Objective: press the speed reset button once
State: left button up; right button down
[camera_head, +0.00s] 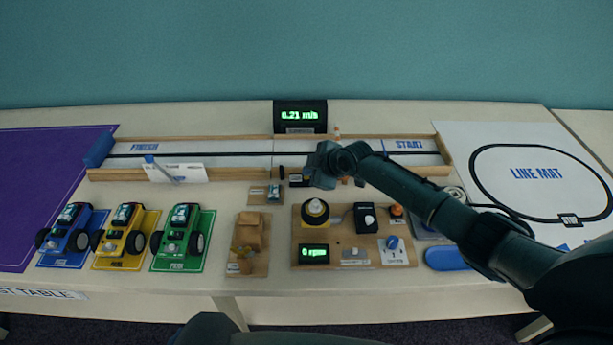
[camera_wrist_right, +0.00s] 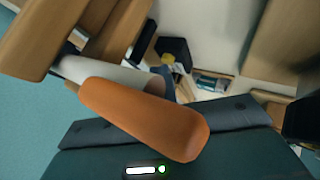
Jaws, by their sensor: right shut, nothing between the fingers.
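The speed display (camera_head: 300,116) behind the track reads 0.21 m/s in green. My right gripper (camera_head: 325,165) is over the middle of the track, in front of and right of the display. It is shut and holds nothing. Small dark parts with labels (camera_head: 296,181) sit by the near rail, beside the gripper and partly hidden by it. I cannot tell which one is the speed reset button. In the right wrist view, a rounded orange piece (camera_wrist_right: 145,120) fills the near middle; I cannot tell what it is. My left gripper is not in view.
A wooden board with a black-and-yellow knob (camera_head: 315,207) and an rpm display (camera_head: 313,253) lies in front of the gripper. Blue, yellow and green cars (camera_head: 185,238) stand on the left. The line mat (camera_head: 535,198) lies on the right.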

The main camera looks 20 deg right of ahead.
jog(key=shift+f, duration=0.3)
dwell(0.4)
jog(key=shift+r+p, duration=0.5)
jog(key=shift+r, duration=0.35)
jog(key=shift+r, duration=0.1)
notch_tip(320, 180, up, 5)
jog(key=p, duration=0.4)
dwell(0.5)
